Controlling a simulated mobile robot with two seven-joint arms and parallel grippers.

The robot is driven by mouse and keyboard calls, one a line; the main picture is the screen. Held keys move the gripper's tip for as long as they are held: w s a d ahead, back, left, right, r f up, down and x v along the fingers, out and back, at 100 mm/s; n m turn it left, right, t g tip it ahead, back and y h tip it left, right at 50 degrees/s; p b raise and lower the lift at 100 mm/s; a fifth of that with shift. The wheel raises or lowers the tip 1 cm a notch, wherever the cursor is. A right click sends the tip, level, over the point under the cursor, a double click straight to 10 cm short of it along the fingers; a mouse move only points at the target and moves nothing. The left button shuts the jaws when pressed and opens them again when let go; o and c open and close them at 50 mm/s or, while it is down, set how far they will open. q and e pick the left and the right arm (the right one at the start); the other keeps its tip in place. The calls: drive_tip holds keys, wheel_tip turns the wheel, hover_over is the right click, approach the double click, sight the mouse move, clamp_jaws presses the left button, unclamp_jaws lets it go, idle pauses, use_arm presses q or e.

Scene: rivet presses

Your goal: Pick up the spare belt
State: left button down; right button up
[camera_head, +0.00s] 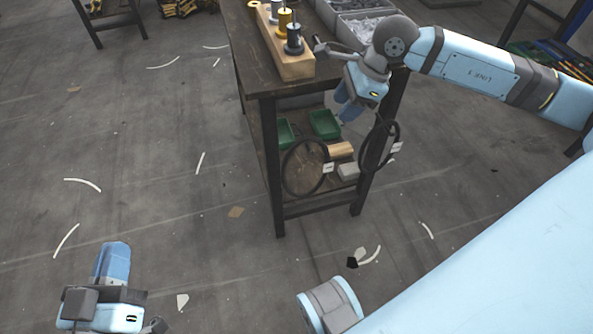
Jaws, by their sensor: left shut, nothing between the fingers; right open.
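Two black belt loops with white tags are at the workbench (262,72). One belt (284,170) stands upright at the lower shelf's front. The other belt (396,134) hangs by the bench's right front leg. I cannot read the tags or tell which is the spare. My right gripper (346,106) is open and empty, pointing down in front of the bench, just left of and above the hanging belt. My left gripper (116,254) is shut and empty over bare floor at the lower left, far from both belts.
The bench top holds a wooden block (292,64) with spools on pegs and grey bins (358,28) of parts. The lower shelf holds green bins (324,124), a copper-coloured roll (341,151) and a grey box (348,171). The floor left of the bench is mostly clear, with scattered scraps.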

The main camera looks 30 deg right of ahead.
sight(320, 143)
drive_tip(key=b+x, duration=0.2)
drive_tip(key=x, duration=0.6)
drive_tip(key=shift+d+f, duration=0.15)
drive_tip(key=shift+f, duration=0.1)
drive_tip(key=shift+b+x, duration=1.55)
drive_tip(key=shift+x, duration=1.15)
use_arm(q)
wheel_tip(320, 143, down, 7)
drive_tip(key=g, duration=0.3)
drive_tip(key=shift+d+m, duration=0.3)
drive_tip(key=shift+m, duration=0.1)
use_arm(e)
drive_tip(key=shift+s+d+f, duration=0.1)
drive_tip(key=shift+s+d, duration=0.05)
use_arm(q)
drive_tip(key=shift+f, duration=0.1)
use_arm(e)
drive_tip(key=shift+c, duration=0.2)
clamp_jaws()
